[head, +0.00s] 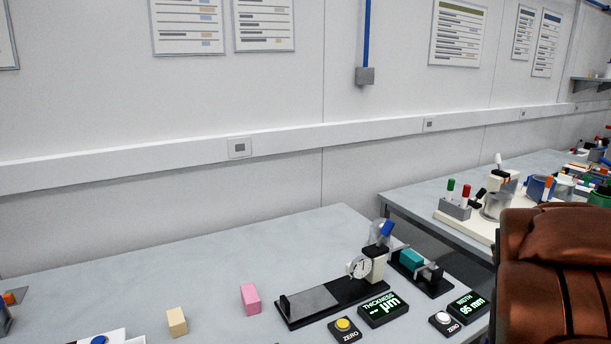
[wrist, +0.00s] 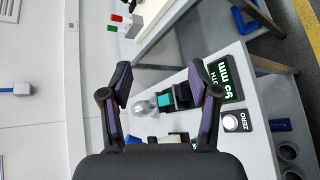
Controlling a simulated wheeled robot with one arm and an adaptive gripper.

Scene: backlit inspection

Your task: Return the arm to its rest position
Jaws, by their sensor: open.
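My gripper (wrist: 160,92) is open in the wrist view, with its two dark fingers spread apart and nothing between them that it holds. Beyond the fingers lies the grey bench with a teal block (wrist: 165,100) in a black holder. There the teal block (head: 411,259) sits in a black width gauge (head: 432,283) at the bench's right end.
On the grey bench (head: 200,278) stand a thickness gauge with a dial (head: 361,267), two displays with ZERO buttons, a pink block (head: 250,299) and a beige block (head: 177,321). A second bench holds several items.

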